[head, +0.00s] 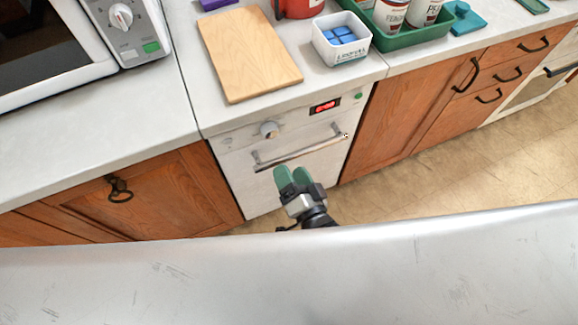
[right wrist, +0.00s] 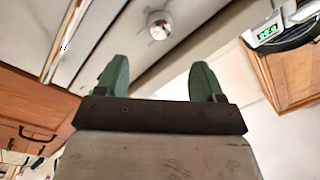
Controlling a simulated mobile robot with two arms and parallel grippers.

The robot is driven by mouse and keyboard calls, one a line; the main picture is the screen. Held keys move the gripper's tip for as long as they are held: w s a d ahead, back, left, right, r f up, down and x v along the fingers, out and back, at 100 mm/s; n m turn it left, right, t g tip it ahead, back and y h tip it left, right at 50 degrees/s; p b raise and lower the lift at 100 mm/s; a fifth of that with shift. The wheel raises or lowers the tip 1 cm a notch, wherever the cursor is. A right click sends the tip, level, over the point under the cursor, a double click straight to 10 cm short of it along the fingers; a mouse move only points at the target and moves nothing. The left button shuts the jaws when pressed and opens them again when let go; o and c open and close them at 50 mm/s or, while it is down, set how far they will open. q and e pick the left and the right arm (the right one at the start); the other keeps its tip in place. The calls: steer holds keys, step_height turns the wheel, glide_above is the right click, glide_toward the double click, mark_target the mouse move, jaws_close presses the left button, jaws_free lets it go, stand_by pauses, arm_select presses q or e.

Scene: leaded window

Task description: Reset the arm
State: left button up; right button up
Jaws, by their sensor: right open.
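My right gripper (head: 293,178) is in front of the white dishwasher-like appliance (head: 240,185), near its bar handle (head: 300,150). Its two green fingers are apart with nothing between them. In the right wrist view the fingers (right wrist: 157,78) are spread, with the appliance front and its round knob (right wrist: 159,25) beyond them. I cannot tell how far the fingertips are from the appliance. My left gripper is in neither view.
A wooden board (head: 248,52), a white box with blue blocks (head: 341,38) and a green tray (head: 400,38) stand on the counter (head: 185,100). A microwave (head: 70,40) is at left. Wooden cabinets flank the appliance. Floor (head: 480,150) shows clear at right.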

stand_by(0.4)
steer(key=s+d+f+n+g+h, duration=0.1)
steer(key=s+d+f+n+g, duration=0.15)
steer(key=f, duration=0.55)
steer(key=s+d+f+n+g+h, duration=0.1)
steer(key=s+d+f+g, duration=0.15)
steer(key=f, duration=0.55)
steer(key=s+d+f+n+g+h, duration=0.1)
steer(key=s+d+f+n+g, duration=0.15)
steer(key=f, duration=0.65)
steer(key=s+d+f+n+g+h, duration=0.1)
steer(key=s+d+f+g, duration=0.3)
steer(key=s, duration=0.7)
steer(key=s+d+f+n+g+h, duration=0.1)
steer(key=s+d+f+g+h, duration=0.1)
steer(key=s+d+f+g, duration=0.3)
steer(key=s+d+f, duration=0.3)
steer(key=s+f, duration=0.2)
steer(key=s, duration=0.1)
steer(key=shift+s+d+f, duration=0.15)
steer(key=shift+s+d, duration=0.05)
steer(key=shift+d, duration=0.05)
